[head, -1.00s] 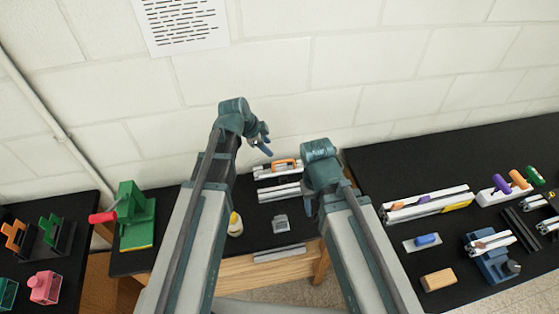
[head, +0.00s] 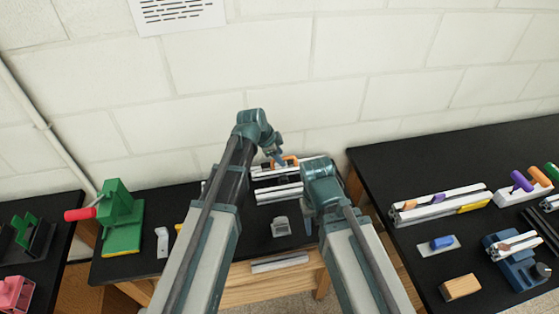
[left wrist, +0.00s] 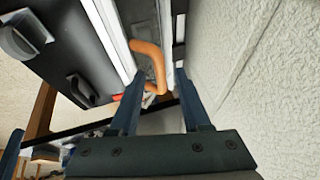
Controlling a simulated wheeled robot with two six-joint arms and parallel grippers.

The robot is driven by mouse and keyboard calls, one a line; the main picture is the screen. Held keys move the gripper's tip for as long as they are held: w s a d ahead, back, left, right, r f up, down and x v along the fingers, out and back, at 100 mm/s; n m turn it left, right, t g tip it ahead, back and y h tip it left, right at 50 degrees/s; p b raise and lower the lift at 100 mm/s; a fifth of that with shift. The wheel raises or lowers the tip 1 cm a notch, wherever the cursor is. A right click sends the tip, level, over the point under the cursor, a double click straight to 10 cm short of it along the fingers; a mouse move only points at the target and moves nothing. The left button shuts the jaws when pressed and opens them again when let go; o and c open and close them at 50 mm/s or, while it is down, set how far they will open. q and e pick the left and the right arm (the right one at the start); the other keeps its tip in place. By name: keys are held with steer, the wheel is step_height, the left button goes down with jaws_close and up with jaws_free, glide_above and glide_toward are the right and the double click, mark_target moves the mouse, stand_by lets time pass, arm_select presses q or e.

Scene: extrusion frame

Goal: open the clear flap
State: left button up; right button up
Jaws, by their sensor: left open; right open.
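The extrusion frame (head: 279,196), pale metal bars, lies at the back of the middle black table in the head view. An orange handle (head: 290,161) shows at its far bar. It also shows in the left wrist view as a bent orange bar (left wrist: 148,62). I cannot make out the clear flap itself. My left gripper (head: 276,158) is at the orange handle; in the left wrist view its open fingers (left wrist: 158,98) have the handle's end between or just beyond them, contact unclear. My right gripper (head: 311,216) is open, right of the frame, its fingers mostly hidden by the wrist.
A pale wall stands close behind the frame. A green press with red handle (head: 121,222) stands at left. A small grey block (head: 280,227) lies in front of the frame. The right table (head: 400,160) holds tools, a wooden block (head: 461,287) and a blue fixture (head: 510,262).

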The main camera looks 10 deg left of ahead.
arm_select(q)
jaws_close()
stand_by(1.4)
